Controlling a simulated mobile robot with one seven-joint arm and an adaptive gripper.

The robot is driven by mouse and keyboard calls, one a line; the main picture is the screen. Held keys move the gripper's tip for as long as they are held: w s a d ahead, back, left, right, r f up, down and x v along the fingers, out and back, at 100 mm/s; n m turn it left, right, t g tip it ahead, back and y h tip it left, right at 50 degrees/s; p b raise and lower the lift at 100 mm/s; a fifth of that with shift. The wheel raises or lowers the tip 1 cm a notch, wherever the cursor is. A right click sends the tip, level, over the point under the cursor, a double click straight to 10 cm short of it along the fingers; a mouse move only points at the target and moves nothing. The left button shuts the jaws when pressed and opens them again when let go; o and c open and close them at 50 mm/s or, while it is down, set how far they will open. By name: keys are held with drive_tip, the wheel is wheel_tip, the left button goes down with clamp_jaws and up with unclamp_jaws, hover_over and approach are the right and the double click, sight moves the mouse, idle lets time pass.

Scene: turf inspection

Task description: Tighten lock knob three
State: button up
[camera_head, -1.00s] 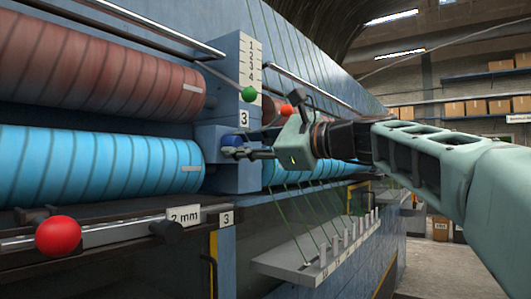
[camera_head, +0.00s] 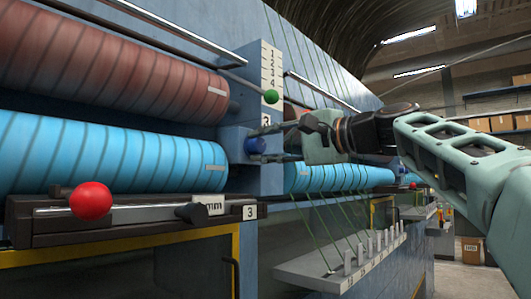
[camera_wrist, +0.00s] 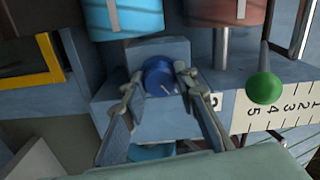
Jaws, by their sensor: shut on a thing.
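The blue lock knob (camera_head: 255,145) sits on a blue block beside the plate marked 3 (camera_head: 266,120). In the wrist view the round knob (camera_wrist: 160,76) shows a pale line on its face. My gripper (camera_head: 270,157) reaches it from the right. In the wrist view my gripper's (camera_wrist: 161,82) two fingers lie on either side of the knob, shut on it. The plate is partly hidden by a finger in the wrist view.
A green ball handle (camera_head: 271,97) stands close above the knob, by the numbered scale (camera_head: 270,63). Red and bright blue rollers (camera_head: 110,155) lie to the left. A red ball (camera_head: 90,201) is on the front rail. A pegged shelf (camera_head: 340,272) juts out below.

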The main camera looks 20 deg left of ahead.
drive_tip(key=n+b, duration=0.2)
drive_tip(key=n, duration=0.3)
drive_tip(key=shift+f+n, duration=0.1)
drive_tip(key=shift+n, duration=0.2)
drive_tip(key=n+b, duration=0.1)
drive_tip(key=n, duration=0.4)
idle(0.4)
drive_tip(key=o, duration=1.2)
drive_tip(key=shift+c, duration=0.2)
drive_tip(key=v, duration=1.2)
